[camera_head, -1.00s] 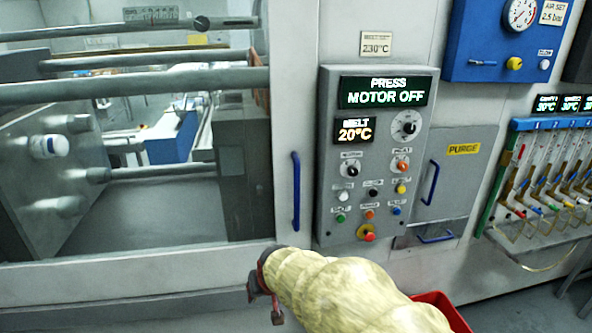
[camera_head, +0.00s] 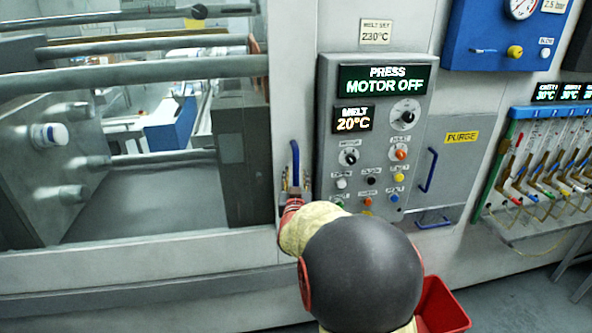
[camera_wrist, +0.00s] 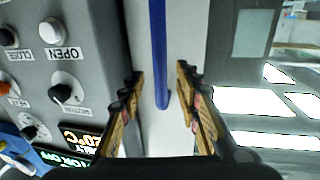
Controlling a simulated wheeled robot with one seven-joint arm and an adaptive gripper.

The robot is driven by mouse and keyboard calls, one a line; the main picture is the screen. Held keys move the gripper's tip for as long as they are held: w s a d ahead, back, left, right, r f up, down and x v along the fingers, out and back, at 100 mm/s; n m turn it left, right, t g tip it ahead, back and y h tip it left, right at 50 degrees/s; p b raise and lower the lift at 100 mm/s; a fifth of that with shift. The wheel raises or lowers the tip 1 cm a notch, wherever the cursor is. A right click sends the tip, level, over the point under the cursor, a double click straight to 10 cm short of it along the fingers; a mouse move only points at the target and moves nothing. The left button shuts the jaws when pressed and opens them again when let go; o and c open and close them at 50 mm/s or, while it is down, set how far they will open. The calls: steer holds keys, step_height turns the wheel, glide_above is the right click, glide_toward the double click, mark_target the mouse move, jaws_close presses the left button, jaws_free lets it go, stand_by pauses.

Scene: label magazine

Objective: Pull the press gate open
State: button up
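The press gate (camera_head: 150,248) is a pale framed panel with a large window at the left of the head view. Its handle is a blue vertical bar (camera_head: 295,162) on the right edge of the gate frame. My gripper (camera_head: 294,185) is at the lower part of that bar. In the wrist view the blue handle (camera_wrist: 159,60) runs down between the two fingers of my gripper (camera_wrist: 168,92), with a gap on each side. The fingers are open and neither visibly touches the bar. My arm hides the lower part of the gripper in the head view.
A control panel (camera_head: 427,75) with knobs and buttons stands just right of the handle, close to my gripper. A purge cover (camera_head: 461,165) with another blue handle is further right. A red bin (camera_head: 440,305) is on the floor below.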

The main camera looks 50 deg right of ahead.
mark_target(296, 170)
steer(key=shift+x, duration=2.75)
steer(key=shift+c, duration=1.4)
jaws_close()
